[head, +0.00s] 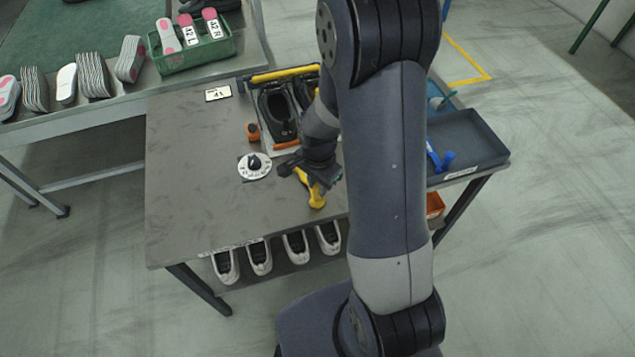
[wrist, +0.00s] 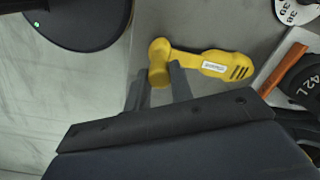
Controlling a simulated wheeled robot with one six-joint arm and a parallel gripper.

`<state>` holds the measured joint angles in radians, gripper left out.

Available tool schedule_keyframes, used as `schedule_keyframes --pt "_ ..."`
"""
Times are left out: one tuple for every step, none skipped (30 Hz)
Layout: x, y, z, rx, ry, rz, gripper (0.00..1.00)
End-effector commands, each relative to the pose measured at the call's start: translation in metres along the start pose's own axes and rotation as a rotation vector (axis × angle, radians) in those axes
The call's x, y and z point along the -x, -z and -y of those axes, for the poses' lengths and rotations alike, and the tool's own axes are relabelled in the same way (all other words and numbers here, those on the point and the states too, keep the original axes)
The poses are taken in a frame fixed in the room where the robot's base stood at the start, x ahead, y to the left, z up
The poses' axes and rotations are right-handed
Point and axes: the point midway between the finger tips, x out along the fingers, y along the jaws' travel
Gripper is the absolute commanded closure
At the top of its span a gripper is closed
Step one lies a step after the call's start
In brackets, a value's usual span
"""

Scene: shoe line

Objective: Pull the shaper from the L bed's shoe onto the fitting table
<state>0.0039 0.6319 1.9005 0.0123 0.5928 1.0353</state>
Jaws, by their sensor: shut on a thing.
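The yellow shaper (head: 316,196) is in my gripper (head: 305,175), over the front part of the fitting table (head: 195,200), clear of the shoes. In the wrist view the shaper (wrist: 213,64) lies across the picture, its knob end at the fingers of my gripper (wrist: 160,88), which is shut on it. I cannot tell whether the shaper touches the tabletop. The L bed's dark shoe (head: 277,108) sits in the bed at the table's back; a shoe marked 42 L (wrist: 304,82) shows at the wrist view's right edge. My arm partly hides the other shoe.
A white dial (head: 254,168) and an orange item (head: 253,132) stand left of the beds, near a card reading 41 (head: 217,93). A grey tray (head: 470,140) is at the right. Several shoes (head: 260,256) sit below the front edge. The table's left is clear.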

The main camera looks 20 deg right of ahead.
Motion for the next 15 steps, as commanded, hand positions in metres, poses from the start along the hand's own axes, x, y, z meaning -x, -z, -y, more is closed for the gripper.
schedule_keyframes --pt "0.0002 0.0 0.0 0.0 0.0 0.0 0.94" --pt "0.0002 0.0 0.0001 0.0 0.0 0.0 0.76" --pt "0.0002 0.0 0.0 0.0 0.0 0.0 0.72" --pt "0.0003 0.0 0.0 0.0 0.0 0.0 0.7" --pt "0.0003 0.0 0.0001 0.0 0.0 0.0 0.67" --pt "0.0003 0.0 0.0001 0.0 0.0 0.0 0.64" --pt "0.0003 0.0 0.0001 0.0 0.0 0.0 0.62" --pt "0.0003 0.0 0.0 0.0 0.0 0.0 0.59" --pt "0.0003 0.0 0.0001 0.0 0.0 0.0 0.56" --pt "0.0003 0.0 0.0001 0.0 0.0 0.0 0.53" --pt "0.0003 0.0 0.0001 0.0 0.0 0.0 0.53" --pt "0.0003 0.0 0.0001 0.0 0.0 0.0 0.53" --pt "0.0003 0.0 0.0001 0.0 0.0 0.0 0.53" --pt "0.0003 0.0 0.0001 0.0 0.0 0.0 0.53" --pt "0.0003 0.0001 0.0001 0.0 0.0 0.0 0.53"
